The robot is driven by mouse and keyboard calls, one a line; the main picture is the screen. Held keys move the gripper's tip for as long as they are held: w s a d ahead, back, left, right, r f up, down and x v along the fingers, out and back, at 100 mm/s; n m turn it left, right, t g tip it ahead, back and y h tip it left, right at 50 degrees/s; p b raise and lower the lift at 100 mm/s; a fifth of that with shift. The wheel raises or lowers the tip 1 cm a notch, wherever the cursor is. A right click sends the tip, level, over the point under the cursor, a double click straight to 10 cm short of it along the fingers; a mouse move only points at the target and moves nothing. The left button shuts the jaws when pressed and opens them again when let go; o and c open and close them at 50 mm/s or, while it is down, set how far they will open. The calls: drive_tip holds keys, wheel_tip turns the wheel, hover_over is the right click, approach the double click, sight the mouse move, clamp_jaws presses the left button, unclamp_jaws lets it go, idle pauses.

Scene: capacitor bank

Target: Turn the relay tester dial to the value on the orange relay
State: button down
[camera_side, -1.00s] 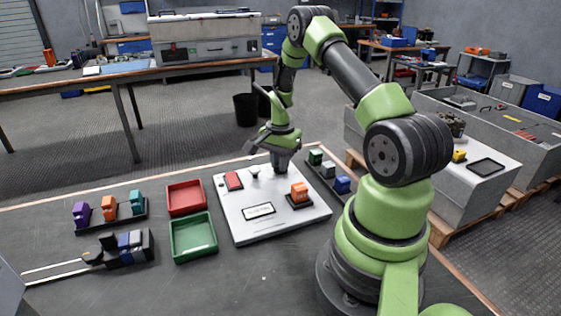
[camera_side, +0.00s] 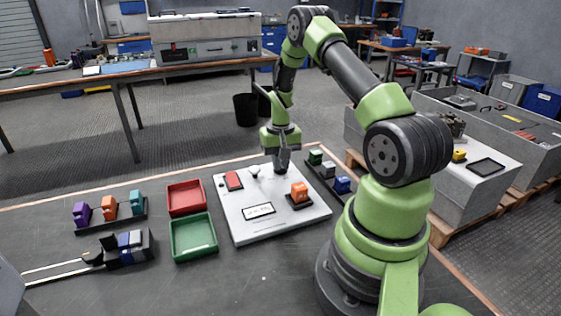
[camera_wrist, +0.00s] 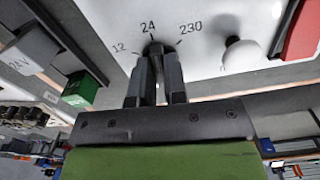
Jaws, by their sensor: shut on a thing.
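The white tester panel (camera_side: 240,222) lies on the bench. An orange relay (camera_side: 299,190) sits in a black socket on it; its value is too small to read. My gripper (camera_side: 281,170) points down at the panel's far right part. In the wrist view my gripper (camera_wrist: 155,62) is shut on the dark dial (camera_wrist: 154,46), whose body is mostly hidden between the fingers. The scale marks 12, 24 and 230 (camera_wrist: 190,28) stand around the dial, with 24 at the middle. I cannot clearly tell where the pointer stands.
A white round knob (camera_wrist: 240,54) and a red part (camera_wrist: 303,32) are beside the dial. A rack with green (camera_side: 316,157), grey and blue (camera_side: 342,184) relays stands right of the panel. Red (camera_side: 186,198) and green (camera_side: 193,237) trays lie left, near another relay rack (camera_side: 112,222).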

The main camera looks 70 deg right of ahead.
drive_tip(key=shift+n, duration=0.6)
drive_tip(key=c, duration=1.2)
unclamp_jaws()
drive_tip(key=shift+o, duration=0.2)
wheel_tip(320, 180, up, 10)
drive_tip(key=w+a+r+n+t, duration=0.1)
drive_tip(key=w+a+r+t, duration=0.1)
drive_tip(key=a+r, duration=0.65)
drive_tip(key=s+a+r+n+t, duration=0.25)
drive_tip(key=s+a+r, duration=0.35)
drive_tip(key=a+r, duration=0.45)
drive_tip(key=s+a+n+t+y, duration=0.1)
drive_tip(key=s+a+t+y, duration=0.1)
drive_tip(key=s+a, duration=0.5)
drive_tip(key=shift+s+a+f+t, duration=0.2)
drive_tip(key=shift+s+a+t, duration=0.15)
drive_tip(key=shift+a, duration=0.15)
